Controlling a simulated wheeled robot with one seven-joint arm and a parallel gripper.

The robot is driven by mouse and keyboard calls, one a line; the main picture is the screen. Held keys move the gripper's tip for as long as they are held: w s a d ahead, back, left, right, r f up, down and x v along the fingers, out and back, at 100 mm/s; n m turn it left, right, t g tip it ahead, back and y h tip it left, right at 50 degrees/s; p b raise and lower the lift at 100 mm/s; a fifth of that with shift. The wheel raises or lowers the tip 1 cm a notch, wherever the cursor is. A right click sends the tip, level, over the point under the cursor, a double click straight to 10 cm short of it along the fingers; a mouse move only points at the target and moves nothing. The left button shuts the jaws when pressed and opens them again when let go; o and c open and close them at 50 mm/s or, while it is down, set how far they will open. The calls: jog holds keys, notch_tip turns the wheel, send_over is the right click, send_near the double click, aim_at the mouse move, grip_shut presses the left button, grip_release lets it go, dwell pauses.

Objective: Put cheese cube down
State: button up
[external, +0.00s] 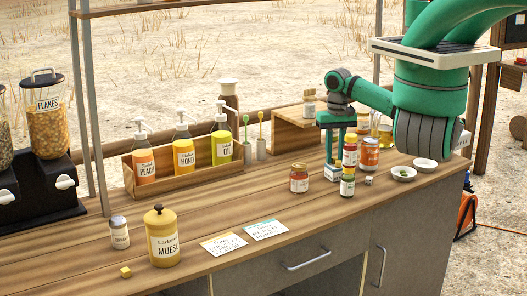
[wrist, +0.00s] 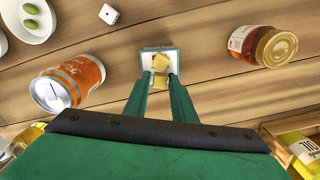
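My gripper (external: 335,160) points straight down over the counter, just above a small white box with blue print (external: 341,179). In the wrist view, a yellow cheese cube (wrist: 160,62) sits at my fingertips, and the fingers close in on both its sides. A second yellow patch (wrist: 160,83) shows between the fingers; I cannot tell whether it is another cube. The white box top (wrist: 160,48) shows behind the cube. Whether the cube touches it is hidden. Another yellow cube (external: 125,272) lies on the counter at the front left.
A red jar (external: 299,178) stands on the other side. A die (wrist: 109,14) and white bowls (external: 403,174) lie nearby. The counter in front of the red jar is clear.

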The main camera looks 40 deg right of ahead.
aim_at(335, 158)
jog(key=shift+o, duration=0.7)
notch_tip(335, 158, up, 12)
jog(key=shift+r, duration=0.2)
dwell(0.3)
